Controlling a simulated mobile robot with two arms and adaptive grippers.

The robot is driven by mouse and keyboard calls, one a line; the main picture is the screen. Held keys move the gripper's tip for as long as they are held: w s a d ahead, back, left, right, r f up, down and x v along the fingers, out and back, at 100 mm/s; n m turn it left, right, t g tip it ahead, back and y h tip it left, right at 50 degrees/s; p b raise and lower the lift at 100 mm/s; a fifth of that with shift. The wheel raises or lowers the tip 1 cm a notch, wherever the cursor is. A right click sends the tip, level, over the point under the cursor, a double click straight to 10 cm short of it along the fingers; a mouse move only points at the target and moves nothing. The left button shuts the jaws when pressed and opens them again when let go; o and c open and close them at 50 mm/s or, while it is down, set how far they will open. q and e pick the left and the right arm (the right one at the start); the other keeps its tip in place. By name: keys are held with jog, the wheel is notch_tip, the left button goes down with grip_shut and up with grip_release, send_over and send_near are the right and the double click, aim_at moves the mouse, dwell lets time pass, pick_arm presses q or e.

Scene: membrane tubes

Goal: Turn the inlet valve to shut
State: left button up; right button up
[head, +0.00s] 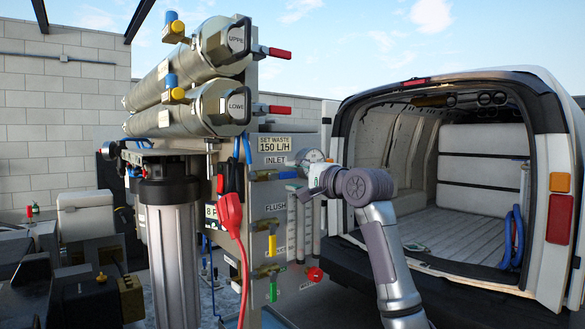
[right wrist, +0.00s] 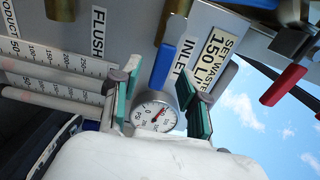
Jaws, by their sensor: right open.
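The INLET label (head: 275,160) is on the grey panel, with a brass valve (head: 262,175) just below it in the head view. In the right wrist view a blue lever handle (right wrist: 162,65) lies beside the INLET label (right wrist: 182,62), on the side toward the FLUSH label. My right gripper (head: 309,178) is open in front of the panel, to the right of the valve. In the right wrist view its two green-padded fingers (right wrist: 160,88) stand apart, with the blue handle showing beyond and between them. I see no contact with the handle. My left gripper is not in view.
A round gauge (right wrist: 155,113) shows between the fingers. Flow tubes (right wrist: 50,85) stand beside the valves. More valves with green (head: 273,245) and yellow (head: 268,271) handles sit lower on the panel. An open van (head: 440,215) is behind.

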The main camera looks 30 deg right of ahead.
jog(key=shift+w, duration=0.6)
grip_shut()
